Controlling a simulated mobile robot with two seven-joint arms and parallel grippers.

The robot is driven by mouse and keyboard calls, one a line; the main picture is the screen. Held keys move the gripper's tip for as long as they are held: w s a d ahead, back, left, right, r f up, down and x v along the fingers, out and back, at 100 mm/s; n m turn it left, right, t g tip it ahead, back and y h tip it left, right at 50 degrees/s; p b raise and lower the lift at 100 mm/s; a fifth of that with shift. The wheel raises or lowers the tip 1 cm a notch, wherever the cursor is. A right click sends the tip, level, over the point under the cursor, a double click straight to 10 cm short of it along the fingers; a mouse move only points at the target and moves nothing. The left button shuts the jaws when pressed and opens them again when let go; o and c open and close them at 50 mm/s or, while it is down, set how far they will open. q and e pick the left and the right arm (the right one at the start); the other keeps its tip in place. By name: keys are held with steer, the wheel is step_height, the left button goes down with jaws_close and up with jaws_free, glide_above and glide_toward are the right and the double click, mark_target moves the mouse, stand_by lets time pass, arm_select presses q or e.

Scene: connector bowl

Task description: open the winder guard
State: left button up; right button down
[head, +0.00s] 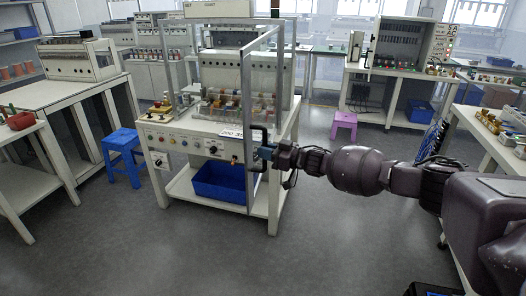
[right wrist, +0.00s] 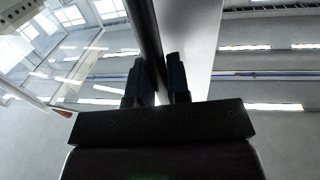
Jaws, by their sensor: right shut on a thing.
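The winder (head: 185,140) stands in the middle of the head view, a white bench with a knobbed front panel and a row of bobbins on top. Its guard (head: 246,100) is a grey-framed clear panel that stands out from the machine's front at an angle, on the right side. My right gripper (head: 262,153) is at the guard's dark handle (head: 258,135). In the right wrist view its two fingers (right wrist: 157,80) are on either side of a dark bar (right wrist: 147,35), the handle. The fingers are partly hidden in the head view. My left gripper is in neither view.
A blue bin (head: 220,184) sits on the winder's lower shelf. A blue stool (head: 123,155) stands to its left and a purple stool (head: 344,123) behind to the right. Other benches line both sides. The grey floor (head: 130,255) in front is clear.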

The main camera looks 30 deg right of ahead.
steer(key=shift+w+d+r, duration=0.15)
steer(key=shift+d+r, duration=0.05)
steer(key=shift+r, duration=0.1)
steer(key=c, duration=1.3)
jaws_free()
steer(key=shift+o, duration=1)
steer(key=shift+f, duration=0.15)
steer(key=shift+f, duration=0.1)
steer(key=v, duration=1)
steer(key=shift+s+d+b, duration=0.2)
steer(key=shift+s+b, duration=0.15)
steer(key=shift+b, duration=0.05)
